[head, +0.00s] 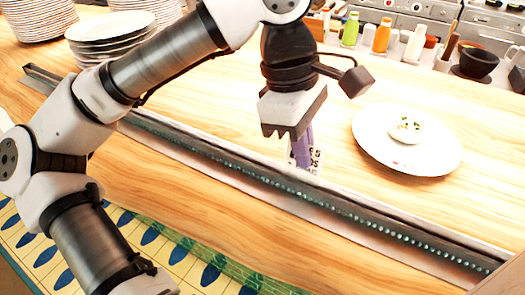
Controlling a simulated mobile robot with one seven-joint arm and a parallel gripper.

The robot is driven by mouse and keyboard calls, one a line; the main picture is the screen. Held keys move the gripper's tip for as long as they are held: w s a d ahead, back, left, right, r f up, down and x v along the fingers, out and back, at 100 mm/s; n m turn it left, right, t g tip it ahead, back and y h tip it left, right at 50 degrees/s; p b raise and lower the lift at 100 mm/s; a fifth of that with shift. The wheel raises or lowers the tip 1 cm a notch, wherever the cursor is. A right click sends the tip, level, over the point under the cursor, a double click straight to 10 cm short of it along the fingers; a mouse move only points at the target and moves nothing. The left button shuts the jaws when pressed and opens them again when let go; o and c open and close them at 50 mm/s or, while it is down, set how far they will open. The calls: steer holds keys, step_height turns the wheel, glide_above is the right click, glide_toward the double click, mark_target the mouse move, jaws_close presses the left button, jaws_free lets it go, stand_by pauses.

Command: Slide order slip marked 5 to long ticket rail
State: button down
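The order slip (316,158) is a small white paper with dark print, and a 5 shows on it. It is just behind the long ticket rail, at the middle of the head view. The long ticket rail (232,160) is a dark metal strip with a row of small greenish balls, running diagonally along the counter's front. My gripper (302,162) points down over the slip. A narrow purple piece below its dark jaws covers the slip's left part. I cannot tell whether the jaws grip the slip, or whether it touches the counter.
A white plate (372,139) with a small dish stands right of my gripper. Stacked plates (110,25) fill the back left. Bottles (382,36) and a dark bowl (479,63) line the back right. Bare wooden counter (215,105) lies behind the rail.

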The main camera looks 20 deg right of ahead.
steer(key=shift+s, duration=0.1)
steer(key=shift+s+d+b, duration=0.15)
steer(key=shift+s+d, duration=0.95)
steer(key=shift+s, duration=0.25)
steer(key=shift+s+d+b, duration=0.15)
steer(key=shift+s+d, duration=0.9)
steer(key=shift+s, duration=0.3)
steer(key=shift+s+d, duration=1.1)
steer(key=shift+s, duration=0.3)
steer(key=shift+s+d, duration=1.1)
steer(key=shift+s, duration=0.25)
steer(key=shift+b, duration=0.3)
steer(key=shift+s+d, duration=1.1)
steer(key=shift+s, duration=0.3)
steer(key=shift+s+d, duration=1.05)
steer(key=shift+s, duration=0.3)
steer(key=shift+s+d, duration=1.1)
steer(key=shift+s, duration=0.3)
steer(key=shift+s+d, duration=1.05)
steer(key=shift+s, duration=0.3)
